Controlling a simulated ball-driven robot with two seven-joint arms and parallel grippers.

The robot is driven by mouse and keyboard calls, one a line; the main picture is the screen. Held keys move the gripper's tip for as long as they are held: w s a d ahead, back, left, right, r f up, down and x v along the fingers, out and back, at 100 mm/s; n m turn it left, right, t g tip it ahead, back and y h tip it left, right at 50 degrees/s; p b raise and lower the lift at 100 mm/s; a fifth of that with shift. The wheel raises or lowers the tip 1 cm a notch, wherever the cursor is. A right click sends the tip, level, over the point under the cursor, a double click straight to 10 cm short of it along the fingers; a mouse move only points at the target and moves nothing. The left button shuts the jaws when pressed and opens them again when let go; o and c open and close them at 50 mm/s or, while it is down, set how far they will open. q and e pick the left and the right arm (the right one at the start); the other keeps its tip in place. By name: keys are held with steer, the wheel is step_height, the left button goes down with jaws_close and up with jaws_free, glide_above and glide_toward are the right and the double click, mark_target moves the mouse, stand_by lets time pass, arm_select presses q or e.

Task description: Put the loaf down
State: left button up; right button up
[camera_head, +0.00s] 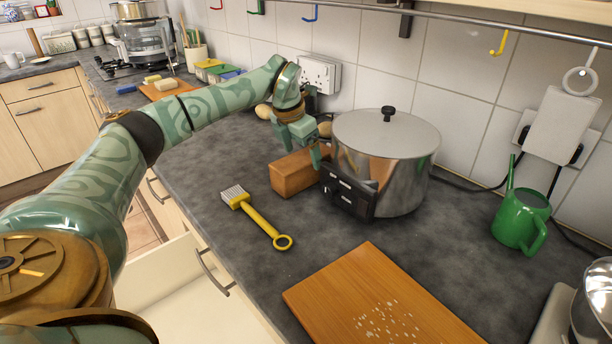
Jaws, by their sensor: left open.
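A brown, brick-shaped block (292,177), which looks like the loaf, lies on the dark worktop just left of the big steel pot. My left gripper (304,147) is at the loaf's upper far side, pointing down, with its jaws open. One green finger overlaps the loaf's right end in the picture. The other finger is partly hidden, and I cannot tell whether either touches the loaf. My right gripper is not in view.
The lidded pot (390,150) and a black box (347,192) stand close on the right. A yellow-handled brush (262,221) and a wooden board (375,300) lie nearer. A green watering can (520,220) stands at right. Worktop between the brush and board is clear.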

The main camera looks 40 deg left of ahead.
mark_target(303, 157)
arm_select(q)
steer(key=b+x, duration=0.3)
steer(key=x, duration=0.3)
steer(key=shift+s+f, duration=0.15)
steer(key=shift+f, duration=0.1)
steer(key=shift+c, duration=0.2)
steer(key=c, duration=1.4)
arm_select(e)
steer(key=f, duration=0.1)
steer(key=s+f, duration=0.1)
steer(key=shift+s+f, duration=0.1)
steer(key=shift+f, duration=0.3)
arm_select(q)
steer(key=shift+r, duration=0.3)
